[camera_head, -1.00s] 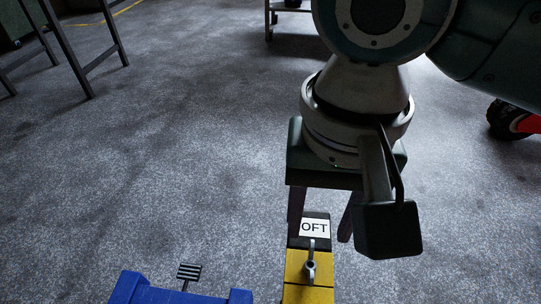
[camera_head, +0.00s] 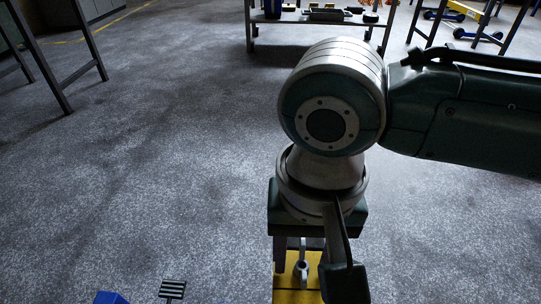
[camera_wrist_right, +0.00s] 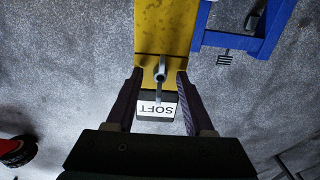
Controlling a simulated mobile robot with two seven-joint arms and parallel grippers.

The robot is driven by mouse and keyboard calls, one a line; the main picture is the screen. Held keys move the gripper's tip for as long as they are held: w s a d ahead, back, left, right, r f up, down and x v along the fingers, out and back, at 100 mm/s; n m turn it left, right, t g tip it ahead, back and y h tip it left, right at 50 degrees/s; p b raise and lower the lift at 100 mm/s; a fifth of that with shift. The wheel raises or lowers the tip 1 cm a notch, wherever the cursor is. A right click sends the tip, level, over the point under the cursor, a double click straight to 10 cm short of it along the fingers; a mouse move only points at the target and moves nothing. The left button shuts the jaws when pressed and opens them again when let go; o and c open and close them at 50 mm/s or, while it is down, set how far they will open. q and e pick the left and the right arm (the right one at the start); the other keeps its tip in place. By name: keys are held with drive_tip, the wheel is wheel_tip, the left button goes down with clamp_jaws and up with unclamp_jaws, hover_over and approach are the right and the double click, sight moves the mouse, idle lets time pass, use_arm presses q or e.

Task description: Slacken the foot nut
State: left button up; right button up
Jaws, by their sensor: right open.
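The foot nut (camera_head: 302,268) is a small grey metal nut with an upright lever or wing, on a yellow beam (camera_head: 288,296). In the right wrist view the nut (camera_wrist_right: 160,72) lies between the two dark fingers of my open right gripper (camera_wrist_right: 160,76), with visible gaps on both sides. A dark block with a white "SOFT" label (camera_wrist_right: 157,108) sits at the beam's end, between the fingers. In the head view my right gripper (camera_head: 302,256) hangs over the beam and partly hides it. My left gripper is not in view.
A blue frame (camera_wrist_right: 238,44) stands beside the yellow beam, with a black striped pad (camera_wrist_right: 224,59) near it; the pad also shows in the head view (camera_head: 172,289). A workbench (camera_head: 315,18) stands far back. The floor to the left is open.

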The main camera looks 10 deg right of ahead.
clamp_jaws()
idle(0.3)
